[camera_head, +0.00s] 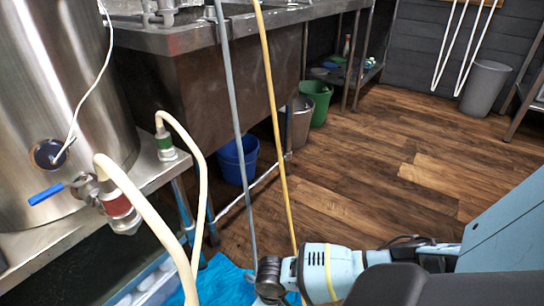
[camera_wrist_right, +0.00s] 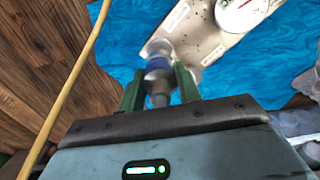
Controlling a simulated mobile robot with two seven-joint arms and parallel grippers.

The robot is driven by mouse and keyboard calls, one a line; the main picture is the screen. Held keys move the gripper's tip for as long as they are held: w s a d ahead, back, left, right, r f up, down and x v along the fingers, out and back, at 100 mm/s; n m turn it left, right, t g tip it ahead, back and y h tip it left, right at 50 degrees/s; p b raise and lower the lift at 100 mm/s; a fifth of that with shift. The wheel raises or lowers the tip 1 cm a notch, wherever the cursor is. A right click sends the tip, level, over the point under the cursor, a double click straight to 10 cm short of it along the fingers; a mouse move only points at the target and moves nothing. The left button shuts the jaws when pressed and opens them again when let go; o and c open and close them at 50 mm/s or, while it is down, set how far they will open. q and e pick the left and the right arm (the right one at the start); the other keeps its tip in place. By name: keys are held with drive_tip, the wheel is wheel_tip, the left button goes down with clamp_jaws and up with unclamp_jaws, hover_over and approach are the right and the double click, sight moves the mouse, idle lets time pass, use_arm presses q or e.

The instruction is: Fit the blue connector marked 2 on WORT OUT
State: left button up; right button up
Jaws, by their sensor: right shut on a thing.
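In the right wrist view my right gripper (camera_wrist_right: 160,84) is shut on a metal connector with a blue band (camera_wrist_right: 157,64). The connector lies between the two green fingers; no number on it can be read. Just beyond it is a pale plate (camera_wrist_right: 205,42) with small labels and a round dial (camera_wrist_right: 241,12). I cannot tell whether the connector touches the plate, and the label words are too small to read. In the head view my right arm comes in from the lower right and its fingers are not clear. My left gripper is not in view.
A steel tank (camera_head: 62,95) has a blue-handled valve (camera_head: 48,193) and a red-banded connector (camera_head: 118,205) on a hose. A green-banded connector (camera_head: 166,147) stands on the bench. A blue cloth (camera_head: 222,284) covers the floor below. Yellow (camera_head: 274,110) and grey (camera_head: 236,120) lines cross the view.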

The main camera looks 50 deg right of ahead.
idle(0.4)
drive_tip(key=shift+f+b, duration=0.5)
drive_tip(key=shift+f, duration=0.85)
drive_tip(key=o, duration=1.1)
drive_tip(key=shift+o, duration=0.2)
wheel_tip(320, 180, up, 6)
drive_tip(key=p, duration=0.3)
drive_tip(key=shift+r+p, duration=0.2)
drive_tip(key=shift+p, duration=0.2)
drive_tip(key=shift+r+p, duration=0.35)
drive_tip(key=shift+r, duration=0.4)
